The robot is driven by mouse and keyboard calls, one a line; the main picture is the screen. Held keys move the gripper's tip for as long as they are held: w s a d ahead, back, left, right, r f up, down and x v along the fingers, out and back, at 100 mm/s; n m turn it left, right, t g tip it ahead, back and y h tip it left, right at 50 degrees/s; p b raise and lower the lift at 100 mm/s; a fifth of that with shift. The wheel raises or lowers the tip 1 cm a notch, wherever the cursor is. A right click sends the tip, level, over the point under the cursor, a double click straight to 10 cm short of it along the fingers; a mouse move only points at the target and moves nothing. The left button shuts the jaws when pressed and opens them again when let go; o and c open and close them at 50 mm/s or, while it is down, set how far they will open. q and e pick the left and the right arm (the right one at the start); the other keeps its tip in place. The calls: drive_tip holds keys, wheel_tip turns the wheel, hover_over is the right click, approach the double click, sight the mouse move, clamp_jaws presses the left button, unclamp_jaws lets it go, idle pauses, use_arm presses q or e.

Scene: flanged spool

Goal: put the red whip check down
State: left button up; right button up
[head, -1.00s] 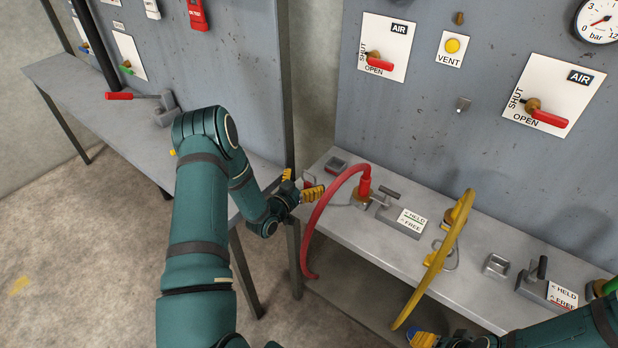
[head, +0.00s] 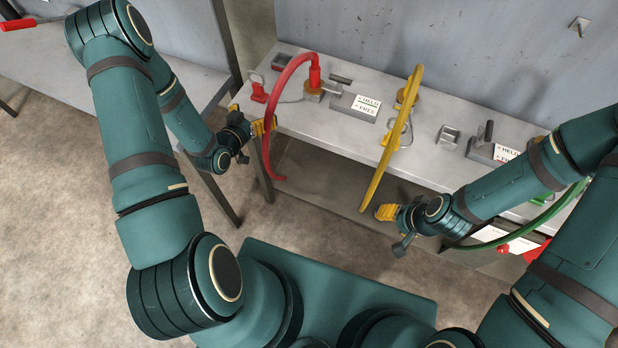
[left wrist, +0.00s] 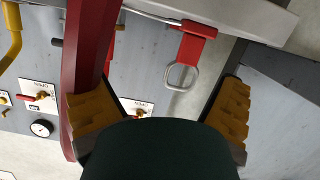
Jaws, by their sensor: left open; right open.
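The red whip check (head: 259,93) is on the left end of the grey bench, left of the red hose's upright end, with its metal loop upward in the head view. In the left wrist view the red whip check (left wrist: 197,35) and its metal loop (left wrist: 181,77) lie beyond my fingers, apart from them. My left gripper (head: 249,121) is open and empty at the bench's front left edge; its spread fingers (left wrist: 163,108) show in the wrist view. My right gripper (head: 394,226) is open and empty in front of the bench, below the yellow hose.
The red hose (head: 271,125) arches over the bench edge close to my left gripper and passes beside one finger. A yellow hose (head: 385,160) hangs over the edge further right. A green hose (head: 552,211) is by my right arm. Held/free latches (head: 354,107) stand on the bench.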

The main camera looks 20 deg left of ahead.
use_arm(q)
drive_tip(key=d+f+g, duration=0.1)
drive_tip(key=d, duration=0.2)
drive_tip(key=s+d+f+g, duration=0.1)
drive_tip(key=d+g, duration=0.1)
drive_tip(key=d, duration=0.2)
drive_tip(key=s+d+f+n+g+h, duration=0.1)
drive_tip(key=d+g, duration=0.1)
drive_tip(key=d, duration=0.1)
drive_tip(key=shift+d+f, duration=0.25)
drive_tip(key=shift+f, duration=0.1)
drive_tip(key=s+d+f+g+h, duration=0.1)
drive_tip(key=s+d+g, duration=0.7)
drive_tip(key=s+d, duration=0.5)
drive_tip(key=shift+s+f+n+h, duration=0.2)
drive_tip(key=shift+s+n+h, duration=0.1)
drive_tip(key=shift+n, duration=0.1)
